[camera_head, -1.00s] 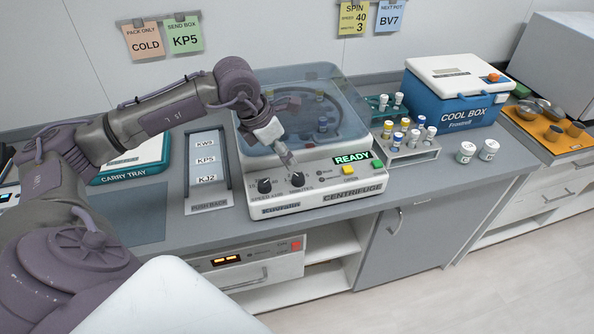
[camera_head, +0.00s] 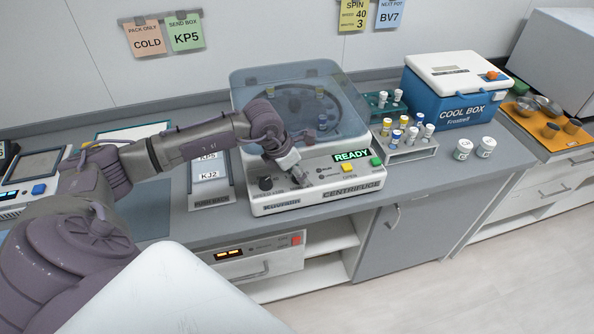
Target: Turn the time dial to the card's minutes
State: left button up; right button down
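The centrifuge (camera_head: 318,196) stands on the counter with its clear blue lid down and a lit READY sign. Its speed dial (camera_head: 265,184) is a black knob at the front left. The minutes dial beside it is hidden behind my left gripper (camera_head: 301,179), whose fingertips are down at that spot on the panel. I cannot tell whether the fingers are open or shut around the dial. The yellow SPIN card (camera_head: 354,15) on the wall reads speed 40 and, in the small lower line, 3. My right gripper is out of view.
A vial rack (camera_head: 408,148) and two white jars (camera_head: 463,149) stand right of the centrifuge, with the blue cool box (camera_head: 452,98) behind. A push-back card holder (camera_head: 212,196) lies to the left, partly under my arm. Yellow and green buttons (camera_head: 376,161) sit right of the dials.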

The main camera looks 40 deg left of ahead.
pick_arm(q)
grip_shut()
jog(key=m+b, duration=0.2)
jog(key=b, duration=0.1)
jog(key=shift+w+a+f+h+b, duration=0.1)
jog(key=shift+f+h+b, duration=0.1)
jog(key=shift+h+b, duration=0.2)
jog(key=shift+r+m+g+h+b, duration=0.1)
jog(key=shift+m+g+h+b, duration=0.25)
jog(key=shift+m+b, duration=0.7)
jog(key=shift+r+m+g+b, duration=0.1)
jog(key=shift+m+g+b, duration=0.15)
jog(key=shift+m+b, duration=0.35)
jog(key=shift+m, duration=0.25)
jog(key=shift+o, duration=1.6)
grip_release()
jog(key=v, duration=1.2)
